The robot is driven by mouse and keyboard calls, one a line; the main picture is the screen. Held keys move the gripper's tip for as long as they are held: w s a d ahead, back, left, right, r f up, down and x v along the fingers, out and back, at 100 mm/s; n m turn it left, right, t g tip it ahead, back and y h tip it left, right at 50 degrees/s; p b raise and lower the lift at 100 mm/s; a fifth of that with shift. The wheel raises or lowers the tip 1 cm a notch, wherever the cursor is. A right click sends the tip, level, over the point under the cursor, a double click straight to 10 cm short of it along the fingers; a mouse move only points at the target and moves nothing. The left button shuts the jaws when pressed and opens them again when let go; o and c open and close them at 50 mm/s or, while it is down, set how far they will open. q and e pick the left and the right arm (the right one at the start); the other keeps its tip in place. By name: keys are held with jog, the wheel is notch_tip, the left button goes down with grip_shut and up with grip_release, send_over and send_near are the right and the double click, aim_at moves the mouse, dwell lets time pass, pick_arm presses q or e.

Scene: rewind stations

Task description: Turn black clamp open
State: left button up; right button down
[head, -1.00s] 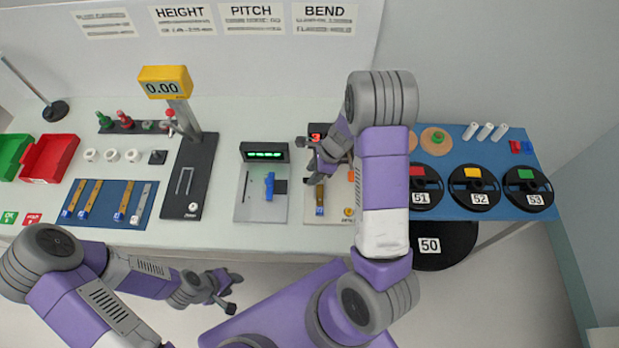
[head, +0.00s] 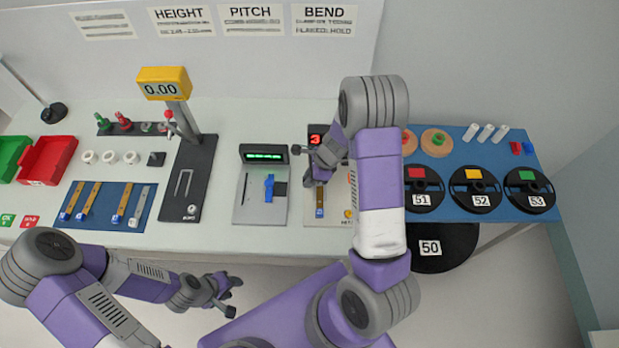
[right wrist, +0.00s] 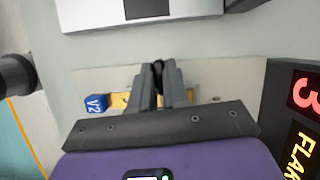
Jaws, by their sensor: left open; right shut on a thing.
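The black clamp (right wrist: 158,67) shows in the right wrist view as a small dark part pinched between the fingertips of my right gripper (right wrist: 158,88). Most of it is hidden by the fingers. Beneath it lies a brass strip (right wrist: 119,101) with a blue end block (right wrist: 96,104) marked V2, on a pale plate. In the head view my right gripper (head: 304,166) is over the upper part of the bend station (head: 337,215), and the clamp cannot be made out there. My left gripper (head: 234,297) is open and empty, in front of the table's near edge.
The red display (right wrist: 301,108) of the bend station is close to the right gripper. The pitch station (head: 249,207) with a blue piece stands to its left. A blue board (head: 465,207) with several black reels is to the right of my right arm.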

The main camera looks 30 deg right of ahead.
jog(key=n+g+p, duration=0.1)
jog(key=n, duration=0.3)
jog(key=shift+g, duration=0.3)
jog(key=n, duration=0.2)
jog(key=n+g, duration=0.1)
jog(key=n, duration=0.1)
jog(key=shift+w+n+g+p, duration=0.1)
jog(key=shift+n+g+p, duration=0.2)
jog(key=shift+p, duration=0.05)
jog(key=n, duration=0.2)
jog(key=n+g, duration=0.1)
jog(key=n, duration=0.1)
jog(key=shift+g+h, duration=0.3)
jog(key=shift+n+g+h+b, duration=0.5)
jog(key=shift+n+g, duration=0.1)
jog(key=shift+n, duration=1.5)
jog(key=c, duration=1.1)
grip_release()
